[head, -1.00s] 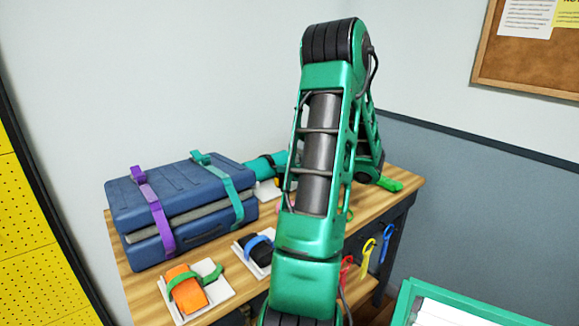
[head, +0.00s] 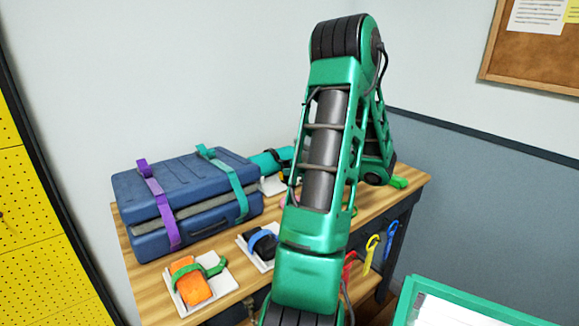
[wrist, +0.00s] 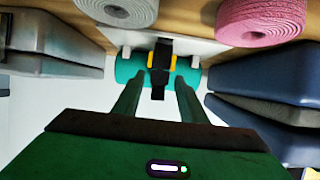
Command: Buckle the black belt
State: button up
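The black belt (wrist: 160,82) wraps over a teal roll (wrist: 129,71) on a white base in the wrist view, with yellow buckle parts (wrist: 151,61) beside the strap. Its dark end hangs toward my gripper. My gripper (wrist: 157,84) has its two green fingers spread, one on each side of the belt end, with gaps showing. Contact with the roll cannot be told. In the head view the teal roll (head: 266,161) and black belt (head: 286,154) sit behind the suitcase, partly hidden by my arm.
A blue suitcase (head: 190,185) with purple and teal straps stands on the wooden table (head: 150,280). An orange block (head: 191,281) with a green strap and a black item (head: 262,245) with a blue strap lie in front. Pink (wrist: 262,20) and grey rolls (wrist: 118,10) flank the wrist view.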

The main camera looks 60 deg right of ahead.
jog(key=r+v, duration=0.1)
jog(key=v, duration=0.8)
jog(key=shift+w+r, duration=0.3)
jog(key=shift+r, duration=0.1)
